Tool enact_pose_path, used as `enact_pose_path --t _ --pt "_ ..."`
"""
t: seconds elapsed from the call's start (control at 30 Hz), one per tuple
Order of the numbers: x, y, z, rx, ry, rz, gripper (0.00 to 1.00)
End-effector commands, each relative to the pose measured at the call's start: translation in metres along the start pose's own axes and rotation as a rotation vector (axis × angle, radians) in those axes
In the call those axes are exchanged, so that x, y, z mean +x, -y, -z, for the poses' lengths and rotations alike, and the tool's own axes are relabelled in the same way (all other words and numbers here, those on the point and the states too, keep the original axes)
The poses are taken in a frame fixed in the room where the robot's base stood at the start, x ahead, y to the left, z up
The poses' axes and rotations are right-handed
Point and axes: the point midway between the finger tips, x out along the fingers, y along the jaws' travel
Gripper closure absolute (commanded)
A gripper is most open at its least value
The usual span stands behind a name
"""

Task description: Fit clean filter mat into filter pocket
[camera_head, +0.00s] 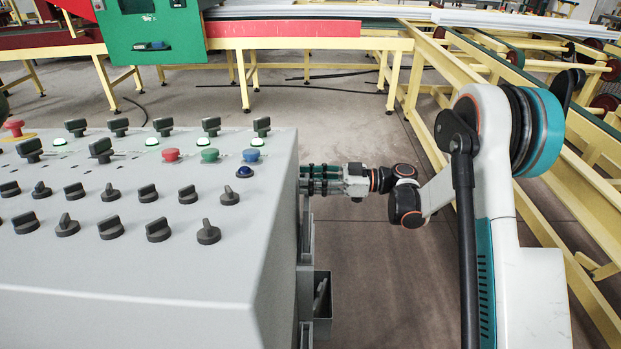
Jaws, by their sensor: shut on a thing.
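My gripper (308,181) is at the right side of the grey control cabinet (190,290), level with the upper part of that side. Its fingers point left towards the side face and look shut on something. Their tips and the held thing are hidden by the cabinet's edge, so I cannot tell what it is. I cannot make out the clean filter mat. The filter pocket is not clearly visible, as the side face is seen nearly edge-on. A small grey open holder (323,305) on that side, below my gripper, has a greyish piece in it.
The cabinet top carries several black knobs, coloured buttons and lit lamps, with a red mushroom button (14,126) at far left. A green machine (152,32) on yellow supports stands behind. Yellow conveyor frames (560,190) run along the right. Open floor (370,285) lies right of the cabinet.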

Motion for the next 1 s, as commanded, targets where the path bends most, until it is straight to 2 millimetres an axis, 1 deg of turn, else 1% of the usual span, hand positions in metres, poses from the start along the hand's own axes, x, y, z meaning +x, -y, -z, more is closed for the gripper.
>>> enact_pose_path --t 0.03,0.1,0.5,0.67,0.9,0.93,0.97,1.0 --pt "0.000 0.000 -0.005 0.000 0.000 0.000 0.91" --pt "0.000 0.000 -0.010 0.000 0.000 0.000 0.91" --pt "0.000 0.000 -0.031 0.000 0.000 0.000 0.91" --pt "0.000 0.000 -0.035 0.000 0.000 0.000 0.91" --pt "0.000 0.000 -0.035 0.000 0.000 0.000 0.91" --pt "0.000 0.000 -0.035 0.000 0.000 0.000 0.60" --pt "0.000 0.000 -0.035 0.000 0.000 0.000 0.53" --pt "0.000 0.000 -0.035 0.000 0.000 0.000 0.44"
